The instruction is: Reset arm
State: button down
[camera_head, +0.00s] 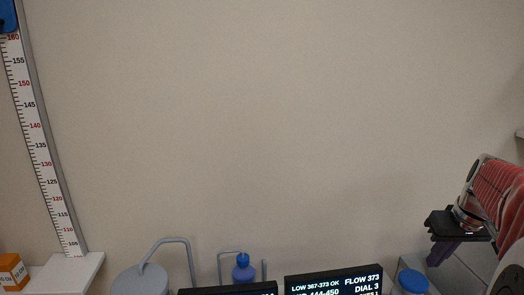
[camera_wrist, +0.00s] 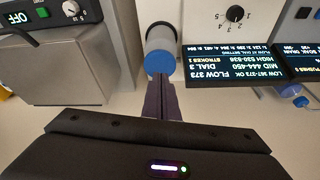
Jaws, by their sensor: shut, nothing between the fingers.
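My gripper (camera_head: 437,260) is at the right of the head view, at the end of my red-sleeved arm. Its black body is above its purple fingers, which point down. In the wrist view the purple fingers (camera_wrist: 162,95) are together, with nothing between them. Their tips overlap the lower edge of a round blue cap (camera_wrist: 160,62) in the picture; I cannot tell whether they touch. A blue-topped container (camera_head: 412,281) also shows just below and left of the gripper in the head view.
A dark display (camera_head: 334,284) stands left of the gripper; in the wrist view a lit display (camera_wrist: 226,64) reads FLOW 373, DIAL 3. A dial (camera_wrist: 235,13) is above it. A metal box (camera_wrist: 58,72) stands at left. The wall (camera_head: 240,130) is bare, with a ruler (camera_head: 45,150) at left.

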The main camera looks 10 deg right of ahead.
jog(key=s+a+f+n, duration=0.1)
jog(key=s+a, duration=0.2)
jog(key=a, duration=0.8)
jog(key=s+a+n+t, duration=0.1)
jog(key=s+a, duration=0.2)
jog(key=a, duration=0.8)
jog(key=s+a+f+t, duration=0.1)
jog(key=s+a, duration=0.2)
jog(key=a, duration=0.8)
jog(key=shift+s+a+f+n+y, duration=0.2)
jog(key=shift+a+f+n+y, duration=0.1)
jog(key=shift+a+n+y, duration=0.1)
